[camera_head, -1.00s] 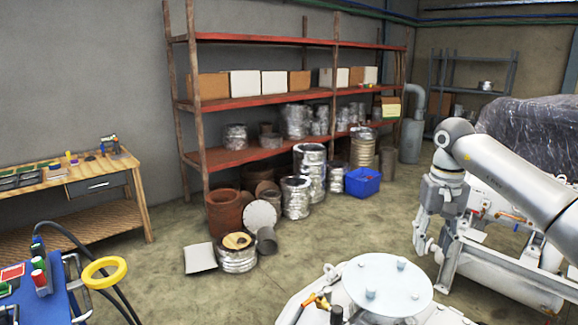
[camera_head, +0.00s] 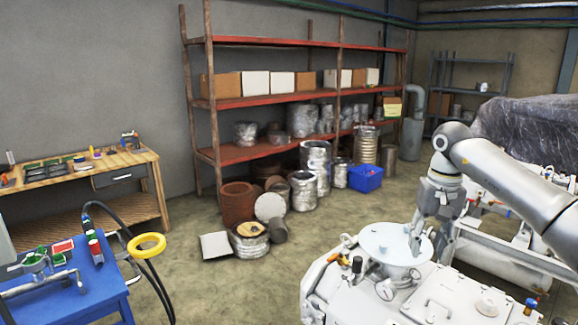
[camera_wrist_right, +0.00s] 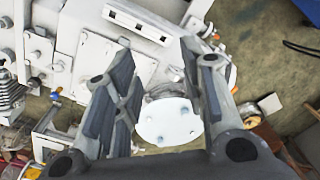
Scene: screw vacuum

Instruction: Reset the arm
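My right gripper (camera_head: 420,238) hangs from the arm that comes in from the right and points down. In the head view its fingers overlap the right part of the white round lid (camera_head: 380,245) on a white machine (camera_head: 425,298). In the right wrist view the gripper (camera_wrist_right: 158,65) has its two fingers spread well apart, with nothing held between them. A white round plate (camera_wrist_right: 168,122) with small bolts shows beyond the gap. I cannot tell whether the fingers touch anything. My left gripper is in neither view.
A blue cart (camera_head: 75,285) with tools and a yellow ring (camera_head: 147,245) stands at the lower left. A wooden workbench (camera_head: 85,175), a red shelf (camera_head: 275,101) with boxes, metal cans and a blue crate (camera_head: 365,179) line the back.

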